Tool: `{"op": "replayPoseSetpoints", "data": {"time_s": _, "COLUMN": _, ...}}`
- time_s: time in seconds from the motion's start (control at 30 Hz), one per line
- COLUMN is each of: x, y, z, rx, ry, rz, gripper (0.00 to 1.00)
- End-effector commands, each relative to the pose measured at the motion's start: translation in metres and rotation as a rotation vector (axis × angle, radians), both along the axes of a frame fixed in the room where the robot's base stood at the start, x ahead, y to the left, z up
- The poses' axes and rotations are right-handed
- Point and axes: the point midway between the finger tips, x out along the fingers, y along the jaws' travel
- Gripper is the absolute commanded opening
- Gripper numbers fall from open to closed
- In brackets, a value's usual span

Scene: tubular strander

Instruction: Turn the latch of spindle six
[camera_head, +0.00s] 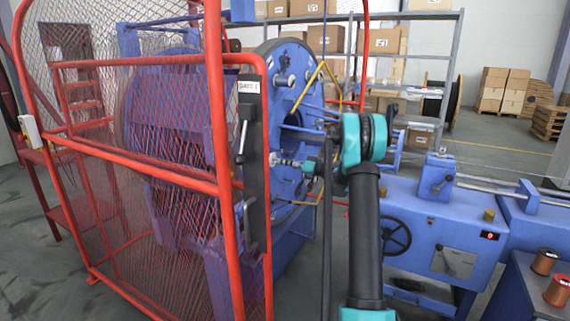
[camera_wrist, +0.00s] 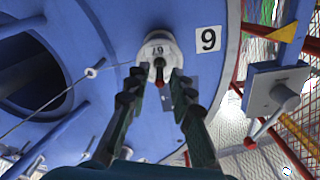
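In the wrist view a pale round spindle end (camera_wrist: 157,50) sits on the blue disc (camera_wrist: 110,35). A small dark latch with a red part (camera_wrist: 160,72) hangs from its middle. A white plate (camera_wrist: 208,40) beside it reads as 9 in this view; I cannot tell whether it is an inverted 6. My gripper (camera_wrist: 158,77) is open, its dark fingers apart on either side of the latch; contact cannot be told. In the head view my gripper (camera_head: 307,166) points left at the blue disc (camera_head: 287,95), partly hidden by my arm.
A red mesh guard (camera_head: 160,175) stands left of the disc, with a black handle strip (camera_head: 251,150) on its frame edge. A blue machine box with a handwheel (camera_head: 440,225) stands at right. In the wrist view a grey box with a red-tipped lever (camera_wrist: 274,92) is right.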

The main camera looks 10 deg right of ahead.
Motion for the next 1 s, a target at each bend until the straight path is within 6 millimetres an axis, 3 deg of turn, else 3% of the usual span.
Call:
{"op": "replayPoseSetpoints", "data": {"time_s": 0.03, "x": 0.0, "y": 0.0, "z": 0.0, "rx": 0.0, "ry": 0.0, "rz": 0.0, "gripper": 0.13}}
{"op": "replayPoseSetpoints", "data": {"time_s": 0.13, "x": 0.0, "y": 0.0, "z": 0.0, "rx": 0.0, "ry": 0.0, "rz": 0.0, "gripper": 0.0}}
{"op": "replayPoseSetpoints", "data": {"time_s": 0.67, "x": 0.0, "y": 0.0, "z": -0.004, "rx": 0.051, "ry": -0.038, "rz": 0.0, "gripper": 0.0}}
{"op": "replayPoseSetpoints", "data": {"time_s": 1.0, "x": 0.002, "y": 0.002, "z": -0.018, "rx": 0.259, "ry": -0.186, "rz": 0.0, "gripper": 0.0}}
